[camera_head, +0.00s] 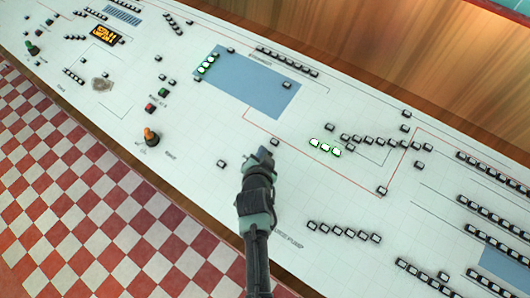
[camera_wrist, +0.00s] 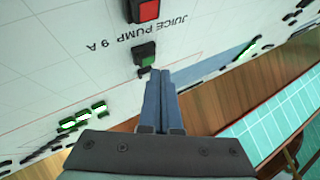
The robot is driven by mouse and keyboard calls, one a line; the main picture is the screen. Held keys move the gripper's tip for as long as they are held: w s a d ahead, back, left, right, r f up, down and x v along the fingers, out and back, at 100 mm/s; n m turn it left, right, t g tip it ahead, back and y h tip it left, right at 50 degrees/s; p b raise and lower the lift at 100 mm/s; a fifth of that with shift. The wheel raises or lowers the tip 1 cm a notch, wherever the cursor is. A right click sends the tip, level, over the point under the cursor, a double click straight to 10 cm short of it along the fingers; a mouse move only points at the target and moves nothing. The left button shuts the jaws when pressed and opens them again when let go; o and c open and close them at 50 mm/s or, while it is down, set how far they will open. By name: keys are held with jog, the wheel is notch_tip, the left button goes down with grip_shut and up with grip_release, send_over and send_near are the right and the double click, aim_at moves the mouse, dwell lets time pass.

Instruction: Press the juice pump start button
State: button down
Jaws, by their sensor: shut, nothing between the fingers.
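In the wrist view, a green button (camera_wrist: 145,53) in a black housing stands on the white panel beside the printed label "JUICE PUMP 9 A" (camera_wrist: 137,35). A red button (camera_wrist: 144,10) is on the other side of that label, at the top edge. My gripper (camera_wrist: 158,74) is shut and empty. Its fingertips appear just short of the green button and slightly right of it; I cannot tell whether they touch anything. In the head view my gripper (camera_head: 264,155) is over the middle of the panel (camera_head: 200,130), and the green and red buttons cannot be made out, probably behind my arm.
A small black-housed indicator (camera_wrist: 143,71) is close to the fingertips. Lit indicators (camera_head: 325,147) stand to the right. Another red button (camera_head: 150,107), green button (camera_head: 162,92) and an orange-topped lever (camera_head: 151,136) are to the left. A checkered floor (camera_head: 90,210) lies in front.

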jog(key=shift+w+f+b, duration=0.1)
jog(key=shift+f+b, duration=0.25)
jog(key=shift+f, duration=0.05)
jog(key=shift+d+f+b, duration=0.1)
jog(key=shift+f+b, duration=0.2)
jog(key=shift+b, duration=0.05)
dwell(0.5)
jog(key=shift+r, duration=0.15)
jog(key=shift+r+p, duration=0.6)
jog(key=shift+s+a+r+p, duration=0.15)
jog(key=shift+r+p, duration=0.55)
jog(key=shift+r, duration=0.1)
jog(key=shift+s+a+r+p, duration=0.1)
jog(key=shift+s+r+p, duration=0.1)
jog(key=shift+r+p, duration=0.55)
jog(key=shift+s+a+r+p, duration=0.15)
jog(key=shift+r+p, duration=0.45)
jog(key=shift+r, duration=0.3)
